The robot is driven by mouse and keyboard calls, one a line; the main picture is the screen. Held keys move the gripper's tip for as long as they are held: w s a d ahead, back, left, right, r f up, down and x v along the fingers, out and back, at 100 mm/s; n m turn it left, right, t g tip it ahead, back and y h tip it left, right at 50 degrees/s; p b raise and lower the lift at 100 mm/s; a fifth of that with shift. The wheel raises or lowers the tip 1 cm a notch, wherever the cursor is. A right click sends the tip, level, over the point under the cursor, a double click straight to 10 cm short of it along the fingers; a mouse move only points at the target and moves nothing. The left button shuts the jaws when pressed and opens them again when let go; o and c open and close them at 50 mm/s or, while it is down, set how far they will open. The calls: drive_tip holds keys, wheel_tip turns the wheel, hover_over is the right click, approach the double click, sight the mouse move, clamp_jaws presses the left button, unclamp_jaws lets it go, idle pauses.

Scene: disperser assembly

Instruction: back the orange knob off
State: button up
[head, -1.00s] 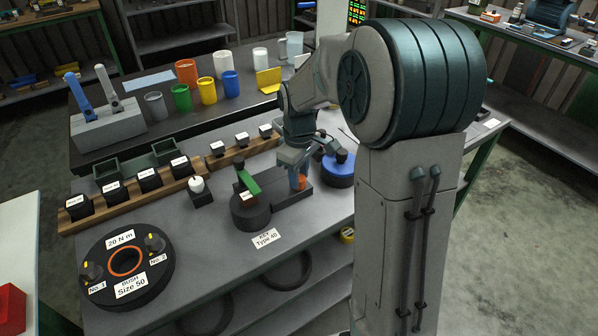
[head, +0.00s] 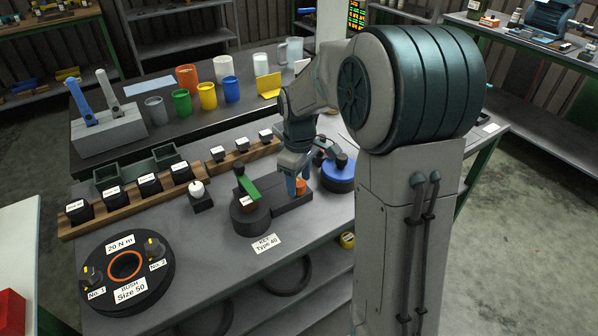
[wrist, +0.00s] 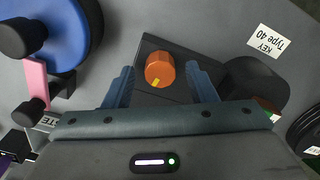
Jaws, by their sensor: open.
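The orange knob (wrist: 160,70) sits on a dark block (wrist: 150,45) and shows a yellow mark on its side toward my gripper in the wrist view. In the head view the knob (head: 301,187) is partly hidden by my gripper (head: 296,180). In the wrist view my gripper (wrist: 160,88) is open, with one blue finger on each side of the knob. A gap shows between each finger and the knob. I cannot tell how far down the fingers reach.
A blue disc with black handles (head: 338,176) stands close by. On the other side is a dark round part (head: 250,218) with a green piece (head: 248,190). A "KEY Type 40" label (head: 266,244) lies in front. A "BUSH Size 50" disc (head: 126,275) stands at front left.

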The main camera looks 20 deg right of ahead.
sight(299, 183)
wheel_tip(299, 183, up, 14)
drive_tip(key=shift+p, duration=0.45)
drive_tip(key=shift+f, duration=0.1)
drive_tip(key=s+f+m+t+p, duration=0.2)
drive_tip(key=s+m, duration=0.7)
drive_tip(key=s, duration=1.1)
drive_tip(key=shift+f+t+p, duration=0.4)
drive_tip(key=shift+f+p, duration=0.05)
drive_tip(key=shift+f, duration=0.2)
drive_tip(key=shift+s+a, duration=0.1)
